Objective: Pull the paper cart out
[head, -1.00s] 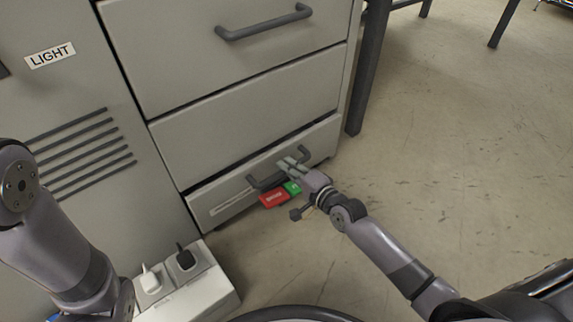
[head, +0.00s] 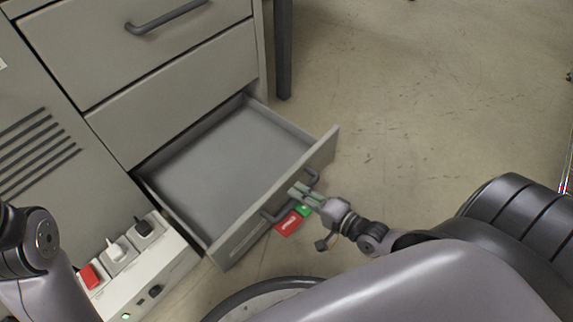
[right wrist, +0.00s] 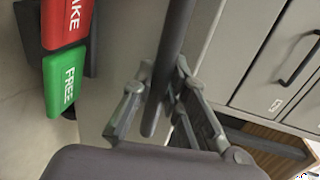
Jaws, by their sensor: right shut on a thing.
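The paper cart (head: 325,153) shows as a shallow, empty grey tray at the bottom of the grey cabinet, standing well out of its bay. Its front has a dark bar handle (head: 270,214). My right gripper (head: 302,197) is shut on that handle; in the right wrist view its fingers lie on both sides of the bar (right wrist: 174,45). Below the handle sit a red pedal (head: 287,224) and a green pedal (head: 305,210). In the right wrist view the green one (right wrist: 64,88) reads FREE; the red one's word is cut off. My left gripper is out of view.
The cabinet's upper drawers (head: 185,95) are closed. A white power strip (head: 155,272) with plugs and a red switch lies left of the cart. A dark table leg (head: 284,60) stands right of the cabinet. The floor (head: 420,100) to the right is clear.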

